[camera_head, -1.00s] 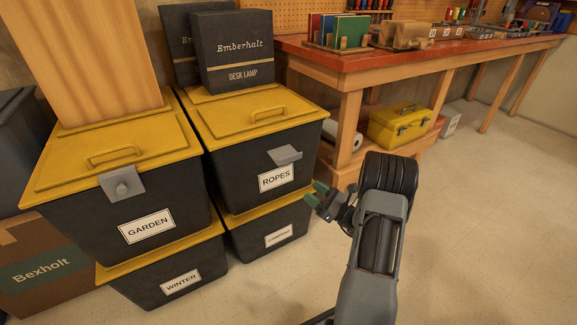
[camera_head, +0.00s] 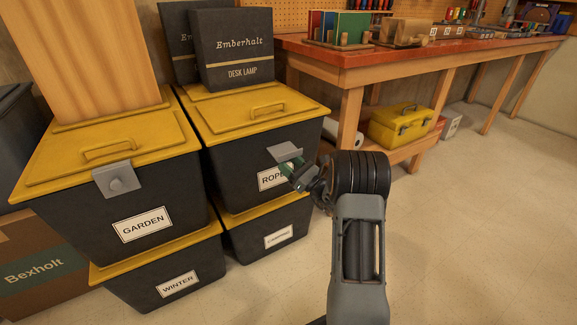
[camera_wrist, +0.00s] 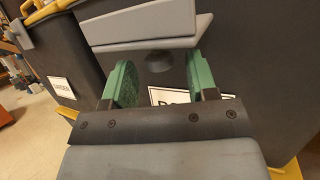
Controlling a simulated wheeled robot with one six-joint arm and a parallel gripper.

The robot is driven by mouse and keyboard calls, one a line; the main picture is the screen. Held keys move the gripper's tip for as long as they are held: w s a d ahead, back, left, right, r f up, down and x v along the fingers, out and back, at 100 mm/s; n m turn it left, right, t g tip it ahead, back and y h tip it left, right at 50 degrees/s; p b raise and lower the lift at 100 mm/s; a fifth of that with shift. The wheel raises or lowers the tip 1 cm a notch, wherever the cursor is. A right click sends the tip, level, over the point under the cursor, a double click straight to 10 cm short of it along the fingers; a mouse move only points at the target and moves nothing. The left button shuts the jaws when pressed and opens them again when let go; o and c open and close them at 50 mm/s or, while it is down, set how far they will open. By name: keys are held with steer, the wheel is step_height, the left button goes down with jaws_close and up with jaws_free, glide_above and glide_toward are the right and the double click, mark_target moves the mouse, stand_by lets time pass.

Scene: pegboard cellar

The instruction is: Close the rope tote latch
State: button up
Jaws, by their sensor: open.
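The ropes tote (camera_head: 232,157) is a black bin with a yellow lid (camera_head: 250,112), stacked on another tote. Its grey latch (camera_head: 285,152) juts outward from the front, just under the lid rim. In the wrist view the latch (camera_wrist: 150,30) is a wide grey flap across the top, with a dark round knob (camera_wrist: 159,62) beneath it. My gripper (camera_head: 291,174) is at the tote's front, just below the latch. Its green fingers (camera_wrist: 162,80) are apart with nothing held between them. The fingers and gripper partly hide the ROPES label (camera_wrist: 170,96).
A desk lamp box (camera_head: 232,50) sits on the ropes tote's lid. A workbench (camera_head: 400,58) with a yellow toolbox (camera_head: 400,125) beneath stands right. Floor in front is clear.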

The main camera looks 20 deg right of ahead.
steer(key=shift+w+a+r, duration=0.15)
steer(key=shift+w, duration=0.1)
jaws_close()
stand_by(0.4)
